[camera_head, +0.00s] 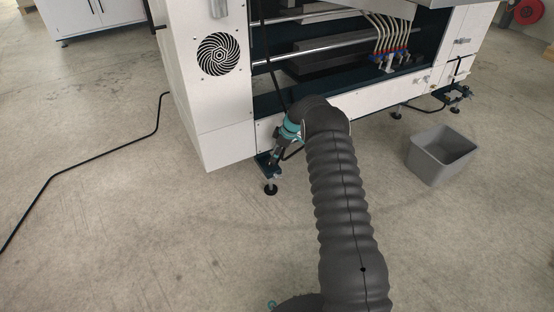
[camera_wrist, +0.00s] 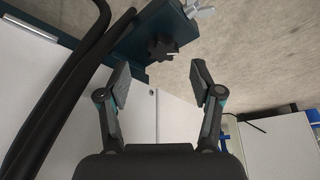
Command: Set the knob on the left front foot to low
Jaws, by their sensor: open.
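A dark lobed knob (camera_wrist: 160,50) with a pale mark at its right side sits on a dark teal bracket (camera_wrist: 133,43) in the wrist view. My gripper (camera_wrist: 158,78) is open and empty. Its two fingers stand apart, with the knob beyond the tips and between them in the picture. I see no touch. In the head view my gripper (camera_head: 276,157) is at the left front foot (camera_head: 270,188), below the white machine's (camera_head: 222,145) front corner. The arm and gripper hide the knob there. I cannot read any setting marks.
A silver wing-shaped part (camera_wrist: 199,8) is on the bracket's end. Thick black hoses (camera_wrist: 62,90) run along the left of the wrist view. A grey bin (camera_head: 441,155) stands on the floor at right. A black cable (camera_head: 92,161) lies at left. The front floor is clear.

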